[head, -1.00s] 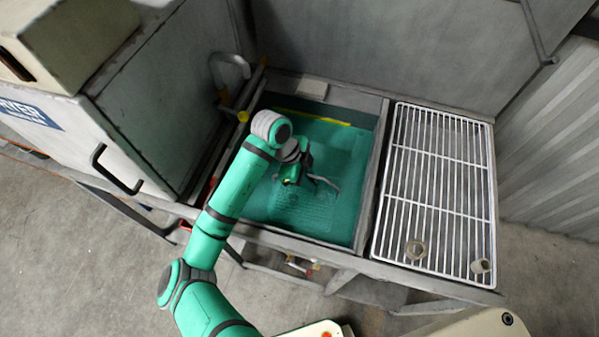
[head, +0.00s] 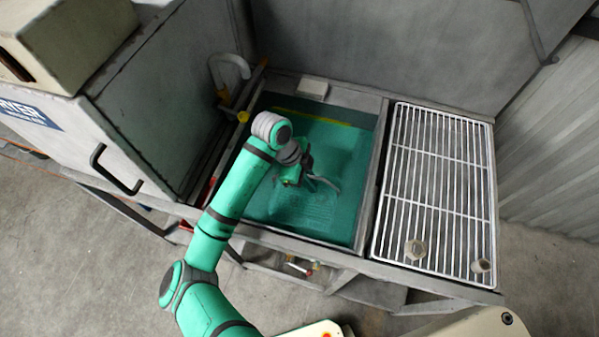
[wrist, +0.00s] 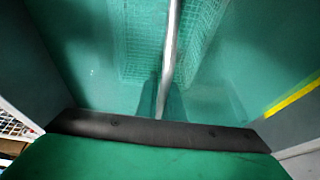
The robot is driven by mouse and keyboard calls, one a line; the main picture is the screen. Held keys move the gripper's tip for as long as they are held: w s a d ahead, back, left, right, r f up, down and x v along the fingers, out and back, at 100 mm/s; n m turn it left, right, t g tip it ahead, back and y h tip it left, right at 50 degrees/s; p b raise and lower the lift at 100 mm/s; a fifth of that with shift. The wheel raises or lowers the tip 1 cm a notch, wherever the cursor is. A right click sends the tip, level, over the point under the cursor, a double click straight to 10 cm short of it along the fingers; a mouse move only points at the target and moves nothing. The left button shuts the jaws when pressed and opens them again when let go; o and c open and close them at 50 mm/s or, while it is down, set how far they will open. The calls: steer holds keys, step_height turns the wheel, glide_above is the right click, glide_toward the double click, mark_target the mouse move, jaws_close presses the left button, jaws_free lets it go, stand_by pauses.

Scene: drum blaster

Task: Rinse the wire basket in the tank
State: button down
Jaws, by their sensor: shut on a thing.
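The tank (head: 364,215) is open and full of green liquid. My gripper (head: 308,178) is over the middle of the tank, close to the liquid. It is shut on the handle (head: 327,184) of the wire basket. The basket's mesh (head: 300,207) shows faintly under the green surface in the head view. In the wrist view the pale handle rod (wrist: 171,50) runs up from my gripper, with basket mesh (wrist: 120,40) on both sides of it. The basket's floor and full depth are hard to make out.
A white wire drain rack (head: 432,185) lies right of the tank, with two small cylindrical pieces near its front. A grey cabinet (head: 160,100) stands to the left. A curved pale pipe (head: 230,68) is at the tank's back left. A yellow line (head: 310,116) marks the back wall.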

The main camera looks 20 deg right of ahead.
steer(key=shift+r, duration=0.85)
steer(key=shift+w, duration=0.15)
